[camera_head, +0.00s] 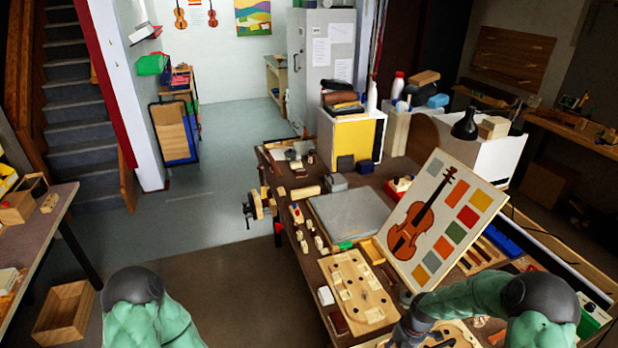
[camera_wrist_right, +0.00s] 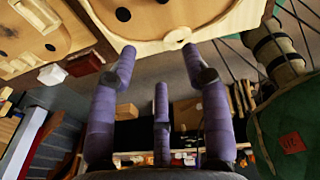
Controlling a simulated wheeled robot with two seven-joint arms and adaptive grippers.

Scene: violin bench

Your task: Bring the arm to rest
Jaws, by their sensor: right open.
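My right arm, with green covers and dark joints, reaches in from the lower right of the head view over the bench's near end. My right gripper (camera_head: 403,333) shows there only as a dark shape low in the picture, its fingers unclear. In the wrist view my right gripper (camera_wrist_right: 158,66) has its purple fingers spread, with nothing between them. The edge of a pale wooden piece (camera_wrist_right: 150,33) lies just beyond the fingertips; I cannot tell whether they touch it. My left arm shows only as a green link at the lower left of the head view; its gripper is outside the picture.
The bench holds a wooden board with holes (camera_head: 358,296), a grey slab (camera_head: 350,214) and a tilted violin panel (camera_head: 437,222) close to my right arm. A wooden crate (camera_head: 64,312) stands on the floor at left.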

